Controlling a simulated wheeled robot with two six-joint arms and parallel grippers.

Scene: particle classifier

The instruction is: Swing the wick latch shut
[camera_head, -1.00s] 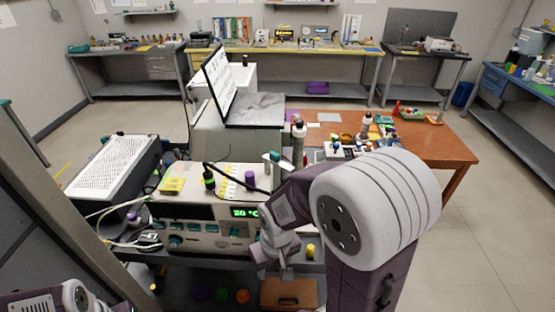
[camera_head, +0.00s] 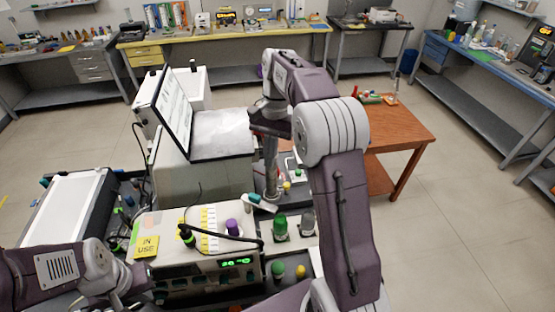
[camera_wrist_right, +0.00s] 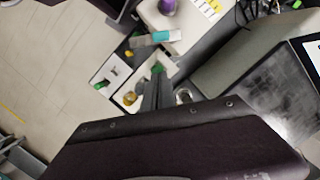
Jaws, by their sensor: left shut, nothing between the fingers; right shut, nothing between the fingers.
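A white lever with a teal end (camera_head: 260,203), likely the wick latch, sticks out at the back right of the instrument (camera_head: 205,240), in front of a grey upright column. It also shows in the right wrist view (camera_wrist_right: 153,39), lying crosswise. My right gripper (camera_wrist_right: 157,76) is shut and empty; its fingertips are apart from the lever in that view. In the head view my right wrist hangs over the column, and the exact gap is hard to judge. My left gripper (camera_head: 138,285) is shut at the lower left, by the instrument's front left.
A green bottle (camera_head: 280,228) and a grey cylinder (camera_head: 307,221) stand right of the lever. A purple-capped part (camera_head: 233,228) and a black cable are on the instrument top. A brown table (camera_head: 405,130) is at right.

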